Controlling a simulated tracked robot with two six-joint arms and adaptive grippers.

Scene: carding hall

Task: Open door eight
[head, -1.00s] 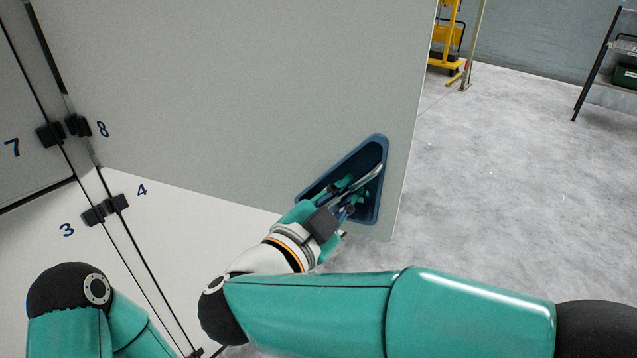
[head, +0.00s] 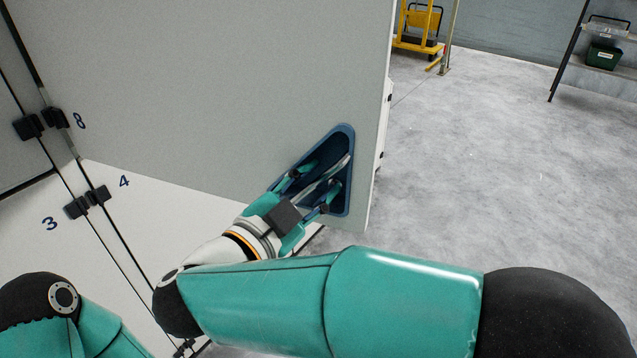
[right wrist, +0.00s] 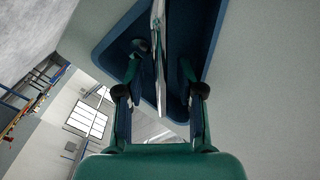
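Door eight (head: 230,90) is the large grey panel, with the number 8 (head: 79,121) beside its hinge side at the left. Near its lower right corner is a dark blue triangular recess (head: 345,140) with a slim metal bar handle (head: 336,172). It stands a little proud at its right edge, so it looks ajar. My right gripper (head: 312,182) reaches into the recess with its fingers apart on both sides of the handle. In the right wrist view the handle (right wrist: 160,70) runs between the fingers, with gaps visible. My left gripper is out of view.
Door four (head: 150,215), white, lies below, with doors seven and three to the left. Black hinges (head: 55,118) line the seam. Grey floor (head: 480,180) to the right is free. A yellow trolley (head: 417,25) and a shelf with a green box (head: 604,56) stand far back.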

